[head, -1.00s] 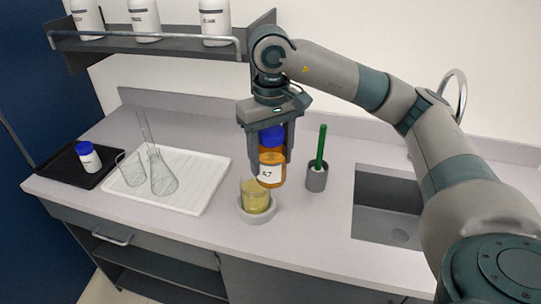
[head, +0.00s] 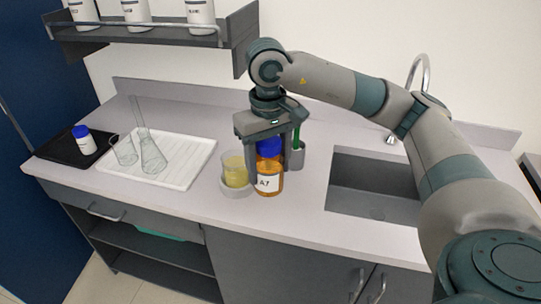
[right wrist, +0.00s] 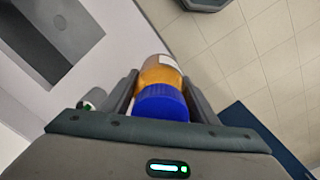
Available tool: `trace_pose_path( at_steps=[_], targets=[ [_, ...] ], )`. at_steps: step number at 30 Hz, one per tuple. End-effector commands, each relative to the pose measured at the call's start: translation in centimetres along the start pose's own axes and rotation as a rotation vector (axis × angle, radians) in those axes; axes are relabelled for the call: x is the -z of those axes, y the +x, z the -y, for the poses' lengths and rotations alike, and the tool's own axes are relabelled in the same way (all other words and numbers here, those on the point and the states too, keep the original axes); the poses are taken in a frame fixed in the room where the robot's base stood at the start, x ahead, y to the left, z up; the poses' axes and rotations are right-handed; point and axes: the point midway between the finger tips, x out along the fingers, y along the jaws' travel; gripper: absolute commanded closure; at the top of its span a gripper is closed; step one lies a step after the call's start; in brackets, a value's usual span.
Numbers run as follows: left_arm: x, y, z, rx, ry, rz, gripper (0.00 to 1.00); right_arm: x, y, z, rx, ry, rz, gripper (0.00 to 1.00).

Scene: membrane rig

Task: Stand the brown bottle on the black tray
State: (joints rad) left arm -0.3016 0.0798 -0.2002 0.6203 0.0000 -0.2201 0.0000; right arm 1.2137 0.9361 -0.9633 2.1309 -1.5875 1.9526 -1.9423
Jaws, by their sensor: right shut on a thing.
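The brown bottle (head: 268,181) has a blue cap and a white label reading A7. My right gripper (head: 268,150) is shut on it from above, with a finger on each side near the cap. The bottle is upright in the head view, in front of the counter's middle; I cannot tell whether its base touches anything. In the right wrist view the bottle (right wrist: 158,72) sits between the fingers (right wrist: 160,95). The black tray (head: 58,150) lies at the far left of the counter, with a small white blue-capped bottle (head: 84,140) on it. My left gripper is not in view.
A beaker of yellow liquid (head: 235,172) stands on a round grey base (head: 236,189) just left of the bottle. A white tray (head: 190,160) with glass flasks (head: 152,155) lies between it and the black tray. A grey holder (head: 298,158) and sink (head: 370,185) are to the right.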

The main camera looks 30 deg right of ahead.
Motion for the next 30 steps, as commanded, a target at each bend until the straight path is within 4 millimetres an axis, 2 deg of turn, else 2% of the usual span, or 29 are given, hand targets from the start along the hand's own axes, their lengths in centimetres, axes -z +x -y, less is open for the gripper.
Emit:
trace_pose_path(
  at_steps=[6,10,21,30],
  targets=[
    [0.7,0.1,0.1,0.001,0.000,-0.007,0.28,-1.2,3.1,1.2,0.001,-0.012,0.001,0.81],
    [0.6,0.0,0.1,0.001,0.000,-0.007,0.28,-2.3,6.0,2.3,0.001,-0.021,0.003,0.81],
    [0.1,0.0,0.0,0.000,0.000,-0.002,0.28,-6.4,17.1,6.7,0.001,-0.054,0.003,0.81],
    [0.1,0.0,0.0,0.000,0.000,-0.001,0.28,-8.4,22.8,8.9,0.001,-0.069,0.001,0.81]
  ],
)
